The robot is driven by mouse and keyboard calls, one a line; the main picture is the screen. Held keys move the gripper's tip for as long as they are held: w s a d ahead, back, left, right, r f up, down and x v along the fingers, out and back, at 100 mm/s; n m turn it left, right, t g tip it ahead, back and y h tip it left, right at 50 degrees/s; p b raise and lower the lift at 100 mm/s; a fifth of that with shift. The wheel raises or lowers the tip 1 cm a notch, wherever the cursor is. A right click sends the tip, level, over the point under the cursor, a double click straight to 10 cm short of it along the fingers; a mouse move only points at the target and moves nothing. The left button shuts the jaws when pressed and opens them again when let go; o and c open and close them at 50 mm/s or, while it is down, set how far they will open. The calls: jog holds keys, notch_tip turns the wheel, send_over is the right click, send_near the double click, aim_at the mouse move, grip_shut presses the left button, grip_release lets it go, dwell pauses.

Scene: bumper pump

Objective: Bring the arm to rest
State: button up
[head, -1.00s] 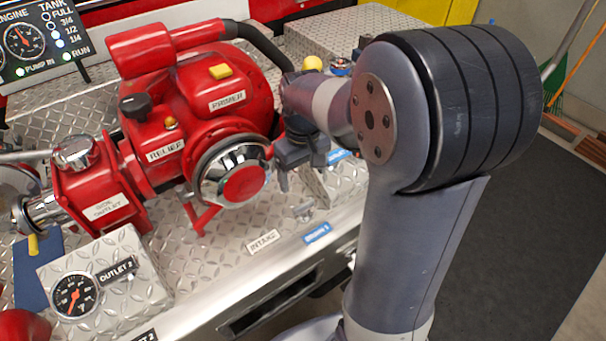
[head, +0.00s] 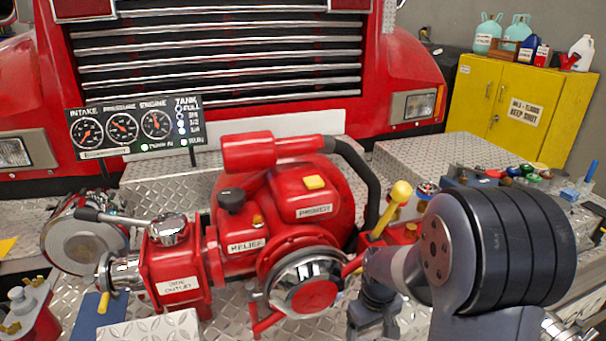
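My arm (head: 500,245) shows at the lower right of the head view, folded, with a dark thick joint near the camera. My gripper (head: 372,318) hangs at the lower middle, just right of the red pump (head: 255,225). Its fingers are small, dark and partly cut off by the lower edge, so I cannot see whether they are open or hold anything. I cannot tell whether it touches the pump; it looks a little in front of it.
A gauge panel (head: 133,128) stands behind the pump at left. A yellow-knobbed lever (head: 400,194) rises behind my arm. Several colored caps (head: 515,174) lie at right. A yellow cabinet (head: 520,105) stands at the back right. The diamond-plate box top (head: 450,152) looks clear.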

jog(key=shift+n, duration=0.4)
